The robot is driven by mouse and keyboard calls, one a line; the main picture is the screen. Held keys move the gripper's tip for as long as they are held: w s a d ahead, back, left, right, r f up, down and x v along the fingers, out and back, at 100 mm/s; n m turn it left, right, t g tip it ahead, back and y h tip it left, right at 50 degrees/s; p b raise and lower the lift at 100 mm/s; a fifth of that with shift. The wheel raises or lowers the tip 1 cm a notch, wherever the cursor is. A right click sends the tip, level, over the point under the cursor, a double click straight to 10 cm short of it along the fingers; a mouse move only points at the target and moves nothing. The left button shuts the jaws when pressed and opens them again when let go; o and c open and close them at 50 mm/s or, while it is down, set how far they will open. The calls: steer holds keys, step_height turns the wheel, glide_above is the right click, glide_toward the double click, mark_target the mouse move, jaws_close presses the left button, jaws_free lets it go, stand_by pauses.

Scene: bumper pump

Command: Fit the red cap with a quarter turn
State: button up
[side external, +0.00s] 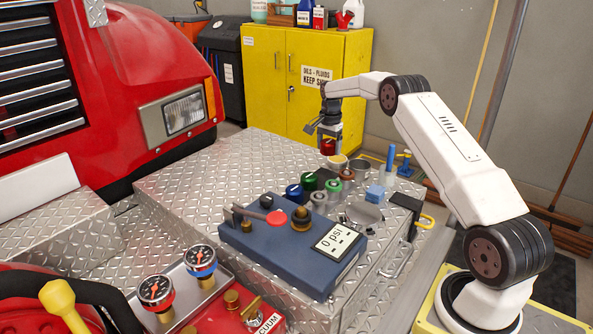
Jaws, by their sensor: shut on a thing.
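My gripper (328,140) points down above the far part of the diamond-plate deck and is shut on the red cap (327,148). The cap hangs below the jaws, close above and behind a cream-rimmed round part (338,160). I cannot tell whether the cap touches anything below it. Near it stand a green cap (309,181), a blue cap (294,192), a brown-red ringed part (347,174) and grey round fittings (319,198). Which fitting matches the red cap is not clear from this view.
A blue-grey pump box (270,250) with a "0 psi" display (335,237), a red button and a brass fitting sits in front. A blue block (375,193) and upright blue posts stand at right. The deck (190,180) left of the caps is clear.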

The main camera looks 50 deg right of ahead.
steer(key=shift+w+a+r, duration=0.1)
steer(key=shift+a+r, duration=0.1)
steer(key=shift+a, duration=0.25)
steer(key=s+a+r+n, duration=0.1)
steer(key=a+r, duration=0.1)
steer(key=a, duration=0.5)
steer(key=s+a+r+n, duration=0.1)
steer(key=a+r+n, duration=0.15)
steer(key=a, duration=0.45)
step_height(320, 180, up, 2)
steer(key=n, duration=0.2)
glide_above(301, 208)
steer(key=shift+f, duration=2.35)
steer(key=shift+f, duration=1.65)
stand_by(1.1)
